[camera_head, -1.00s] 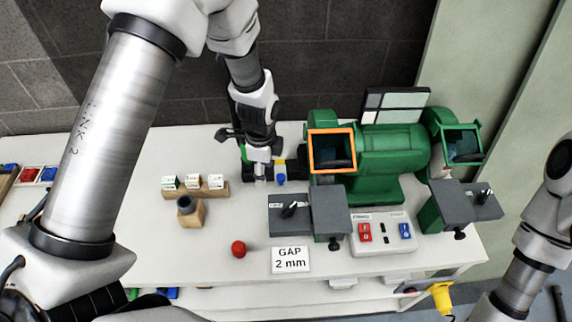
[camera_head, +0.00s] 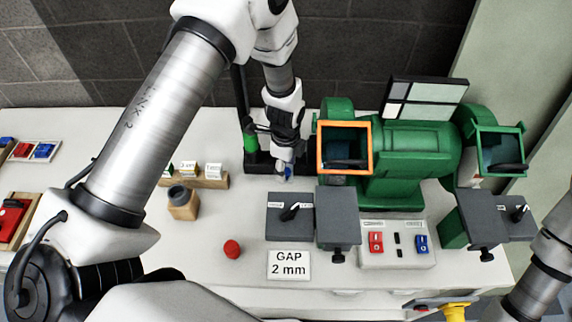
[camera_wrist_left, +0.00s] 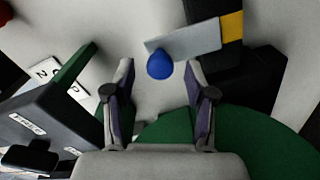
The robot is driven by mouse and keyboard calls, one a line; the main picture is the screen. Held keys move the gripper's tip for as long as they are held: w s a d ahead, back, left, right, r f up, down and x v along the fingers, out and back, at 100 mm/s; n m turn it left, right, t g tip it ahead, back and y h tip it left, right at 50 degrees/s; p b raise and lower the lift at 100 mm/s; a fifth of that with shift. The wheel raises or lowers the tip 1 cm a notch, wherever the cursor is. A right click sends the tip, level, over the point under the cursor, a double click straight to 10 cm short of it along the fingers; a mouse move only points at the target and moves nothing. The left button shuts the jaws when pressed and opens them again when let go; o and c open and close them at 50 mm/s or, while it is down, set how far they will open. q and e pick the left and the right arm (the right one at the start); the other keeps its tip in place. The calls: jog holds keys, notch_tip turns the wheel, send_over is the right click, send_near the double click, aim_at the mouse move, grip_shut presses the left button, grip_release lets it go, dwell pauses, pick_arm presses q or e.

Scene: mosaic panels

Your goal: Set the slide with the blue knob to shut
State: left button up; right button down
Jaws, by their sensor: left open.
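The blue knob (camera_wrist_left: 159,65) sits at the end of a flat grey slide plate (camera_wrist_left: 185,38) in the left wrist view. A yellow band (camera_wrist_left: 231,27) shows where the plate meets a black block (camera_wrist_left: 250,80). My left gripper (camera_wrist_left: 159,84) is open, its two fingers on either side of the knob; I cannot tell whether either touches it. In the head view the left gripper (camera_head: 286,168) points down at the back of the bench, left of the green grinder (camera_head: 405,150). The blue knob (camera_head: 288,172) shows only in part there, and the gripper hides most of the slide.
The orange-framed shield (camera_head: 320,150) stands close right of the left gripper. Labelled blocks (camera_head: 188,168), a wooden holder (camera_head: 183,205), a red ball-like knob (camera_head: 232,249) and a GAP 2 mm card (camera_head: 289,264) lie in front.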

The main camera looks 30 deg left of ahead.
aim_at(287, 164)
pick_arm(q)
jog(key=shift+f, duration=0.55)
grip_shut()
jog(key=w, duration=0.1)
jog(key=w+a+b, duration=0.1)
jog(key=w, duration=0.1)
jog(key=w+a, duration=0.1)
jog(key=shift+w, duration=0.2)
jog(key=shift+r, duration=0.15)
jog(key=shift+c, duration=0.7)
grip_release()
jog(key=shift+o, duration=0.7)
jog(key=shift+w+a, duration=0.1)
jog(key=shift+w, duration=0.05)
notch_tip(287, 164, up, 12)
